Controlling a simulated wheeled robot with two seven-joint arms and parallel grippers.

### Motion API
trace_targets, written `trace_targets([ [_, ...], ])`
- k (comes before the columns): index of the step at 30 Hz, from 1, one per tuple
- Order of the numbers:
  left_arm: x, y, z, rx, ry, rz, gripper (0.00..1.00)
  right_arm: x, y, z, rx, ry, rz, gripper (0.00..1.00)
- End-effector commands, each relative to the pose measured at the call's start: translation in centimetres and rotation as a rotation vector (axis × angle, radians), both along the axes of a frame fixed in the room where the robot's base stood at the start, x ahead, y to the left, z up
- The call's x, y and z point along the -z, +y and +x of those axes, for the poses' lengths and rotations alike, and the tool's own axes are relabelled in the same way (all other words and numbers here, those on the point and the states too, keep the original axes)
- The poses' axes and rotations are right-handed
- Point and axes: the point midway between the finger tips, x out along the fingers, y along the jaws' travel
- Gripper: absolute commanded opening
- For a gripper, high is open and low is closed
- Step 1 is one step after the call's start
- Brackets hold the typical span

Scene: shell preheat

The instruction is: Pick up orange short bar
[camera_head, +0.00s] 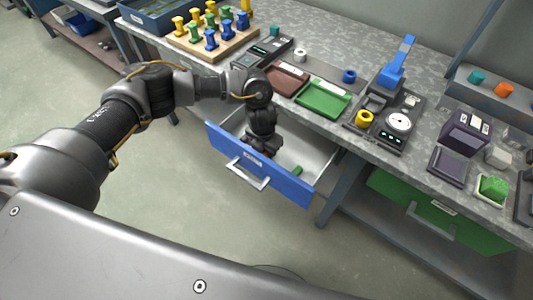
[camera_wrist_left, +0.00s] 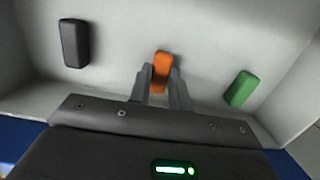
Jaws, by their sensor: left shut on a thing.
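The orange short bar (camera_wrist_left: 161,66) is in the left wrist view, between the two fingers of my left gripper (camera_wrist_left: 160,80). The gripper is shut on it, inside the open blue-fronted drawer (camera_head: 258,166). I cannot tell whether the bar touches the drawer floor. In the head view my left gripper (camera_head: 262,142) reaches down into the drawer, and the orange bar is hidden there. My right gripper is in neither view.
A black bar (camera_wrist_left: 74,43) lies left of the gripper and a green bar (camera_wrist_left: 241,88) lies right in the drawer. The drawer walls are close around. Above is a workbench with a green tray (camera_head: 323,99), a brown tray (camera_head: 286,79) and a dial scale (camera_head: 399,122).

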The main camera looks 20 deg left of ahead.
Motion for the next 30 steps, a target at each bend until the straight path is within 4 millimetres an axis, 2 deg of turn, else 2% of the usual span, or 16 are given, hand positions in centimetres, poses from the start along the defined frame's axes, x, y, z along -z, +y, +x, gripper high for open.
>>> trace_targets([
  [8,-0.6,0.0,0.1,0.0,-0.001,0.0,0.0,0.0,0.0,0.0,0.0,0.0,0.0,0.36],
  [11,-2.0,0.0,0.1,0.002,-0.002,-0.001,0.0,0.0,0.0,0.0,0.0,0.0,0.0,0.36],
  [21,-8.4,0.0,0.1,0.002,-0.003,0.0,0.0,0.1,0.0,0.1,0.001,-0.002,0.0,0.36],
  [25,-9.7,0.0,0.1,0.001,-0.002,-0.001,0.0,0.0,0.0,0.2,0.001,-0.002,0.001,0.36],
  [30,-10.1,0.0,0.0,0.0,0.0,0.001,0.0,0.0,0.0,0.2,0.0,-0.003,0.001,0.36],
])
